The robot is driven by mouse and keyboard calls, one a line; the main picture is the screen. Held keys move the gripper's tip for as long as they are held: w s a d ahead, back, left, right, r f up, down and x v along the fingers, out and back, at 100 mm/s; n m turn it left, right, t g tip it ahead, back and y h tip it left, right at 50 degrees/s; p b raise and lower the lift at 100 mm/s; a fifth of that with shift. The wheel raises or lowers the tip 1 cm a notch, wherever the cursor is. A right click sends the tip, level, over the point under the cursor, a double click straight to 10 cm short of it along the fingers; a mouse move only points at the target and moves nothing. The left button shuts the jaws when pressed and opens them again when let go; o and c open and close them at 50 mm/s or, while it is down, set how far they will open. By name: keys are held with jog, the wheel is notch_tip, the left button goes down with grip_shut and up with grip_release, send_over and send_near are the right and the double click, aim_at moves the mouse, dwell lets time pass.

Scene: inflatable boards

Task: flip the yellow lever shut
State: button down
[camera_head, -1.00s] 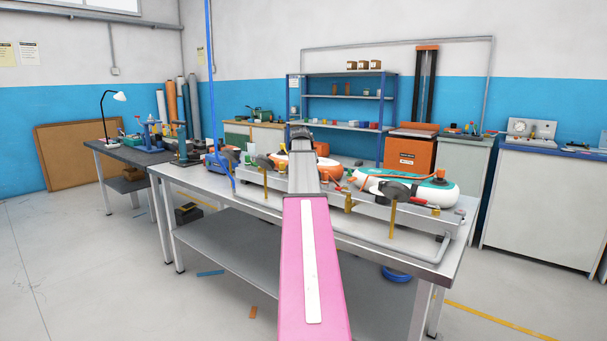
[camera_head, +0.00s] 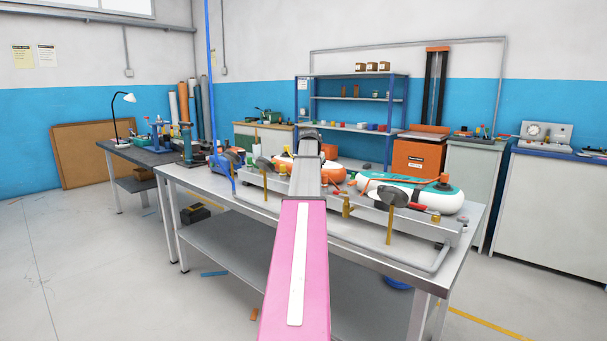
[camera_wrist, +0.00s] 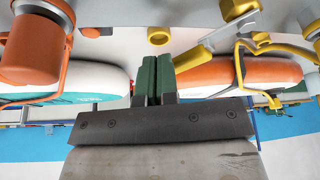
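In the wrist view, a flat yellow lever (camera_wrist: 192,57) sticks out from a metal rail, just beyond and right of my fingertips. My gripper (camera_wrist: 156,80) has two dark green finger pads side by side, with almost no gap and nothing seen between them. The fingertips look apart from the lever. A yellow fitting (camera_wrist: 240,8) and a bent yellow pipe (camera_wrist: 242,55) are farther right. In the head view my pink and grey arm reaches over the bench and hides the gripper. Brass-yellow parts (camera_head: 348,207) show right of the arm; I cannot tell which is the lever.
The metal bench (camera_head: 215,187) carries a long rail and orange-and-white and teal-and-white inflatable boards (camera_head: 440,195). Dark round-headed clamps (camera_head: 391,197) stand along the rail. The floor at left is open.

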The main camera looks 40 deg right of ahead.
jog(key=w+n, duration=0.1)
jog(key=n, duration=0.1)
jog(key=w+d+n+t+y, duration=0.1)
jog(key=n, duration=0.1)
jog(key=w+d+n, duration=0.1)
jog(key=w+n, duration=0.1)
jog(key=shift+w+d+t+y, duration=0.1)
jog(key=shift+d+t+y, duration=0.05)
jog(key=shift+t+y, duration=0.25)
jog(key=shift+w, duration=0.2)
dwell(0.4)
